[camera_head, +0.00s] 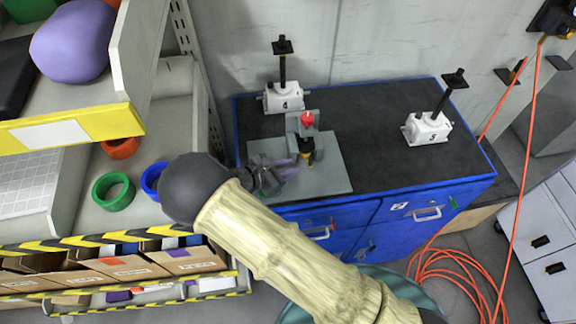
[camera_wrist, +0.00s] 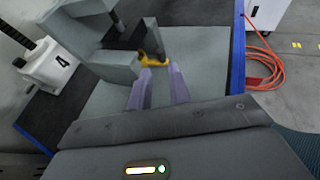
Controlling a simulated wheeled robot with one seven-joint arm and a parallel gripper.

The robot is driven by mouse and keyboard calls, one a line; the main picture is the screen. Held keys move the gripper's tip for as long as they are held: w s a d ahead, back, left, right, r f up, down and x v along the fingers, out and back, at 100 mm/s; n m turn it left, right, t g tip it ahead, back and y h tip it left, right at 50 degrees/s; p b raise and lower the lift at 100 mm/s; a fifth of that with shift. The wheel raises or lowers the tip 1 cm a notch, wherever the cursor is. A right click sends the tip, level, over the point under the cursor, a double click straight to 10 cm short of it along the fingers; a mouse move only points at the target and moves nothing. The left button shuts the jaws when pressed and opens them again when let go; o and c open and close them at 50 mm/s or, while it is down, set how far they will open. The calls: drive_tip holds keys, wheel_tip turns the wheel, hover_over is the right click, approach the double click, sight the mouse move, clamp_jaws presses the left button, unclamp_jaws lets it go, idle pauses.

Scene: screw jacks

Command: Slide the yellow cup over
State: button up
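The yellow cup (camera_wrist: 152,59) is a small yellow piece on a grey base plate (camera_head: 328,181), below the dark spindle of a grey C-shaped stand (camera_head: 293,124). It also shows in the head view (camera_head: 305,157), partly hidden by the stand and my gripper. My gripper (camera_head: 296,164) reaches in from the left, low over the plate. In the wrist view its two purple fingers (camera_wrist: 161,69) are apart with a gap between them. The left fingertip is right by the cup; whether it touches I cannot tell. Nothing shows between the fingers.
A red knob (camera_head: 307,119) tops the stand. White screw jack 4 (camera_head: 284,98) stands behind it and jack 5 (camera_head: 428,130) to the right on the dark bench top (camera_head: 375,115). A shelf with rings (camera_head: 113,190) is left. An orange hose (camera_head: 460,275) lies on the floor.

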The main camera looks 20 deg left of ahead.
sight(309, 162)
drive_tip(key=b+x, duration=0.2)
drive_tip(key=x, duration=0.4)
drive_tip(key=shift+d+f, duration=0.15)
drive_tip(key=shift+w+d+f, duration=0.2)
drive_tip(key=shift+w, duration=0.3)
drive_tip(key=shift+s+r, duration=0.1)
clamp_jaws()
